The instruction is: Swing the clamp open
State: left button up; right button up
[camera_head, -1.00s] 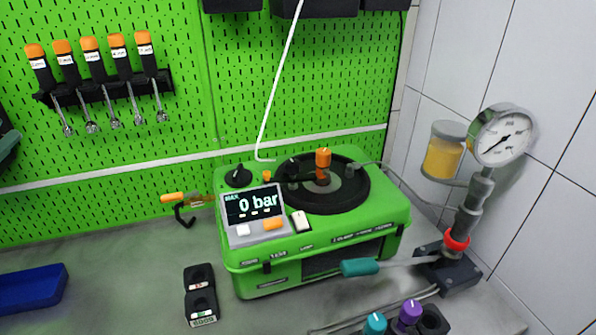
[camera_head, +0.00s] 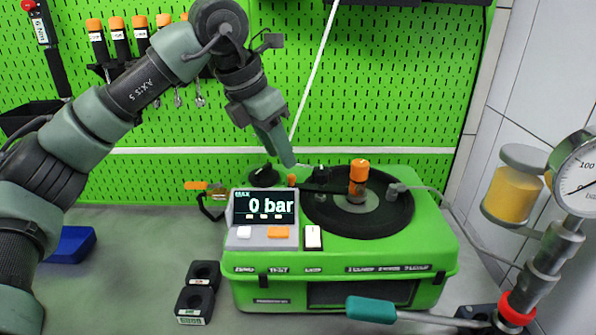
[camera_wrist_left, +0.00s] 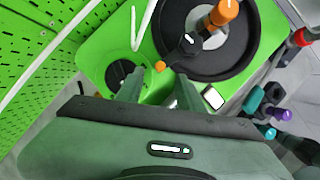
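The green test bench (camera_head: 400,225) stands on the table with a black round plate (camera_head: 392,212) on top. An orange-capped post (camera_head: 357,180) stands at the plate's middle. The clamp seems to be the black arm (camera_head: 318,182) at the plate's left edge, with a small orange tip (camera_head: 291,180); it also shows in the left wrist view (camera_wrist_left: 186,45). My left gripper (camera_head: 288,160) points down just above the orange tip. In the left wrist view its two fingers (camera_wrist_left: 159,88) are apart and empty, with the orange tip just beyond the gap. My right gripper is not in view.
A black knob (camera_head: 264,176) sits left of the clamp, and a display (camera_head: 264,207) reads 0 bar. A thin white line (camera_head: 318,75) hangs behind my gripper. A pressure gauge (camera_head: 578,175) and a teal-handled lever (camera_head: 370,309) stand to the right.

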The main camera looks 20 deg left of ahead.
aim_at(291, 176)
pick_arm(q)
jog(key=x, duration=0.6)
jog(key=shift+r+p, duration=0.1)
jog(key=shift+p, duration=0.3)
grip_shut()
